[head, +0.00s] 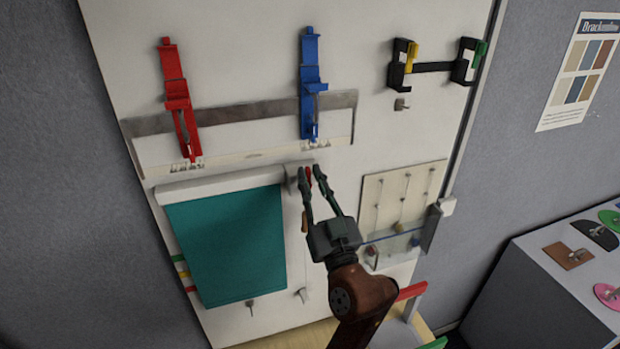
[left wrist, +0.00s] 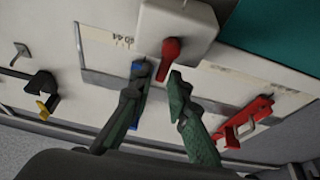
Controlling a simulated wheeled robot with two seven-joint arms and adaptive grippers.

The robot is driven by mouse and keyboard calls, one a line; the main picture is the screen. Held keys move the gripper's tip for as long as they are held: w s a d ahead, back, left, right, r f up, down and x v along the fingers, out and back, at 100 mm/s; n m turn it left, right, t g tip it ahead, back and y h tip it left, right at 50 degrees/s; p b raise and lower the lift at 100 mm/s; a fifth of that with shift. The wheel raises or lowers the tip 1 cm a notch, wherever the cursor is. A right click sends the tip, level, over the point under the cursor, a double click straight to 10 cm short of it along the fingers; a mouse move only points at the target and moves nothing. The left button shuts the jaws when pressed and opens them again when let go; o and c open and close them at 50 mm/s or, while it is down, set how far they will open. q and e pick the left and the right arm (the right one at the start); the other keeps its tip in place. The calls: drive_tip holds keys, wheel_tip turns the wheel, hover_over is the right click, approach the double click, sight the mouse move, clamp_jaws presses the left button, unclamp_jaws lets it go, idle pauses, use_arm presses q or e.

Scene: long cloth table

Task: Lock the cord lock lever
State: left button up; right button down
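The red cord lock lever (head: 309,174) sticks out of a pale housing (head: 292,178) at the right end of the teal blind's (head: 225,240) head rail. In the left wrist view the lever (left wrist: 170,55) hangs from the housing (left wrist: 180,24). My left gripper (head: 312,174) is open, with one green fingertip on each side of the lever. In the left wrist view the gripper (left wrist: 160,80) has the lever's end between its tips; I cannot tell whether either finger touches it. My right gripper is in neither view.
On the upright white panel, a red clamp-like piece (head: 177,95) and a blue one (head: 310,85) sit above. Black brackets (head: 432,67) are at upper right. A small board with cords (head: 402,205) is right of my gripper. A grey cabinet (head: 560,290) stands at the right.

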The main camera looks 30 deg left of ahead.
use_arm(q)
wheel_tip(320, 180, up, 10)
idle(0.6)
idle(0.4)
